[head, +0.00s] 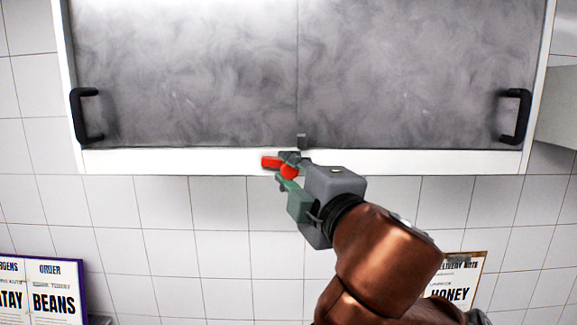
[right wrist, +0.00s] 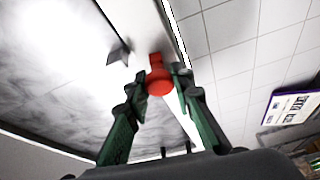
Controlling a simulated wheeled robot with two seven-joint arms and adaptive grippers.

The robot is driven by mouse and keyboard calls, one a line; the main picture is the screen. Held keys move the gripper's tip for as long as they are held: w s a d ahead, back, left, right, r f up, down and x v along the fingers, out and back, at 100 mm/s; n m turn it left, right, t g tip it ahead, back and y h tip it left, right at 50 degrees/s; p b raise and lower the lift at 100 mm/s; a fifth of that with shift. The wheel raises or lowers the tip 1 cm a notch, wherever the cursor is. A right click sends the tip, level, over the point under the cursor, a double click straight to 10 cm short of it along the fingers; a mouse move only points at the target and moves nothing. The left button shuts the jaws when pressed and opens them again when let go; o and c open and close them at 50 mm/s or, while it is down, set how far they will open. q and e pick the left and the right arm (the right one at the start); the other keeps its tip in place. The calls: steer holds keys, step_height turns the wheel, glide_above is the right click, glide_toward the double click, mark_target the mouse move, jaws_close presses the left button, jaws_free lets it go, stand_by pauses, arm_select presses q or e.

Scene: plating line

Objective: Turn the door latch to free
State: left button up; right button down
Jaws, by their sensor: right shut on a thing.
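The red door latch (head: 270,162) is mounted on the white bottom rail of a wall cabinet, below the seam between its two grey doors. In the head view its visible arm points left along the rail. My right gripper (head: 287,171) is at the latch, with its fingers shut on it. In the right wrist view the red latch (right wrist: 159,77) shows between the green fingers of my right gripper (right wrist: 158,88). The fingers hide part of the latch in the head view. My left gripper is not in view.
The left door (head: 185,75) and right door (head: 420,75) look closed, each with a black handle. A small dark tab (head: 302,141) sits at the seam above the latch. Signs stand at lower left (head: 45,290) and lower right (head: 458,275). The tiled wall is clear.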

steer(key=shift+n, duration=0.6)
steer(key=shift+n+g, duration=0.3)
steer(key=c, duration=1.7)
jaws_free()
steer(key=v, duration=1.2)
steer(key=shift+w, duration=0.1)
